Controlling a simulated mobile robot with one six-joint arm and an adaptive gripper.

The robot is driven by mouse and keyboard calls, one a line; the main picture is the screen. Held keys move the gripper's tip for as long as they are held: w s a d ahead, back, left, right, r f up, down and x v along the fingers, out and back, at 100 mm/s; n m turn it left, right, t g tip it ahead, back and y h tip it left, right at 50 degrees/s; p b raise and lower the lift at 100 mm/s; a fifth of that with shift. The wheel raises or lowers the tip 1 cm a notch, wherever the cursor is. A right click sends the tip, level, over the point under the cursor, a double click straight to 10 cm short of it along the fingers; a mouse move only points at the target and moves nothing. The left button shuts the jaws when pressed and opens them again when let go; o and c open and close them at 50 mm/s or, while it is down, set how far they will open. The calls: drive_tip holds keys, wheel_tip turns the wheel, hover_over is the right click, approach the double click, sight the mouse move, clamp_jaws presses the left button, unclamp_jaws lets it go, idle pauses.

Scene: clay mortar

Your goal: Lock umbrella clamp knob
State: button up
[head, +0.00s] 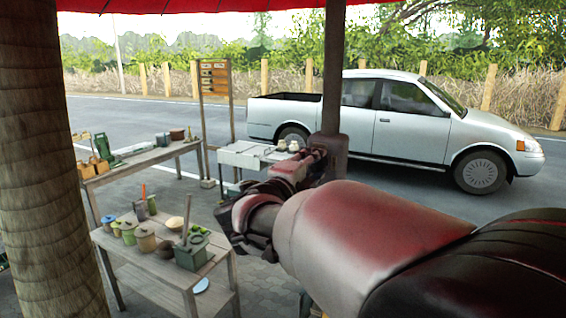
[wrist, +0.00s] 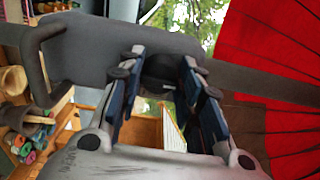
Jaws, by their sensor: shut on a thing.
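The umbrella pole (head: 335,70) rises at the centre of the head view, with a dark clamp body (head: 333,146) around it. In the wrist view the grey clamp body (wrist: 90,50) lies sideways with a looped handle (wrist: 38,62) at the left. My gripper (head: 316,158) reaches the clamp's left side in the head view. In the wrist view my gripper (wrist: 163,82) has one finger on each side of the dark clamp knob (wrist: 165,67) and is shut on it. The knob is hidden in the head view, and part of it is covered by the fingers.
The red umbrella canopy (head: 220,4) hangs overhead. A wooden table (head: 125,245) with pots and a green box (head: 192,251) stands at left, below my arm. A thick trunk-like post (head: 45,150) is at far left. A silver pickup (head: 400,118) stands on the road behind.

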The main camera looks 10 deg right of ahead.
idle(0.3)
drive_tip(key=o, duration=1.1)
drive_tip(key=shift+c, duration=0.2)
drive_tip(key=v, duration=1.2)
